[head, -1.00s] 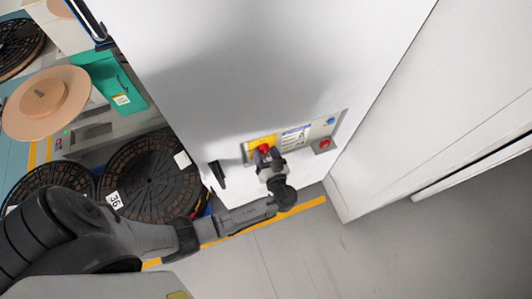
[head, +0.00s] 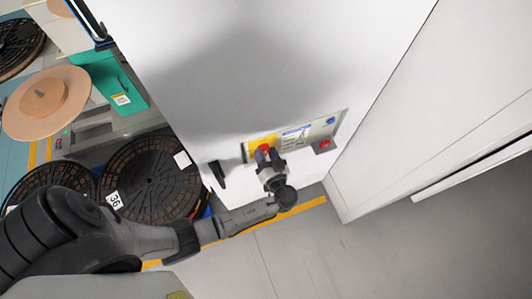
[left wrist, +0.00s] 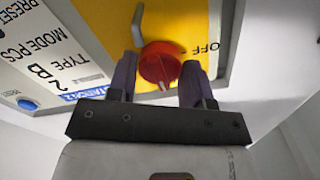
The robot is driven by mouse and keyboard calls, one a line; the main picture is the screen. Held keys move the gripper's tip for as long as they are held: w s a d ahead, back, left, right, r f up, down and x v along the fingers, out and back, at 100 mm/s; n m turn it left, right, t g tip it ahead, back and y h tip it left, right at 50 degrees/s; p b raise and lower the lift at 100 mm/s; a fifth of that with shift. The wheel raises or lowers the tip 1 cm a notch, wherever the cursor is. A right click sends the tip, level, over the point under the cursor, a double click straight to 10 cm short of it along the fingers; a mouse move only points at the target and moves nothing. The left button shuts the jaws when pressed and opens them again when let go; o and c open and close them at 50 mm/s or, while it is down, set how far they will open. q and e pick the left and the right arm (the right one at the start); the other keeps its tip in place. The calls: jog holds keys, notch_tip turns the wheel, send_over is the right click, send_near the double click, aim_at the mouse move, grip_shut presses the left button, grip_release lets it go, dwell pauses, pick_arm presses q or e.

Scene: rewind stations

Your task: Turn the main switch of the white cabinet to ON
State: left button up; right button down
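The white cabinet (head: 240,65) fills the middle of the head view. Its switch panel (head: 327,128) is low on the front. The red main switch (head: 264,147) is on a yellow plate (left wrist: 190,20) at the panel's left end. In the left wrist view the red switch knob (left wrist: 159,66) lies between the fingers of my left gripper (left wrist: 160,78). The fingers are apart, one on each side; contact is unclear. "OFF" is printed right of the knob; any ON mark is hidden or out of view. My right gripper is not in view.
A red button (head: 324,144) and a blue one (head: 331,121) are on the panel's right end. A black handle (head: 217,174) juts from the cabinet's left edge. Dark reels (head: 150,180) stand at left. A white wall (head: 430,110) is at right; grey floor (head: 350,250) is clear.

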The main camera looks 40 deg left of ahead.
pick_arm(q)
jog(key=o, duration=0.4)
jog(key=shift+d, duration=0.1)
jog(key=b+v, duration=0.2)
jog(key=v, duration=1.1)
jog(key=shift+s+d, duration=0.2)
jog(key=shift+d, duration=0.15)
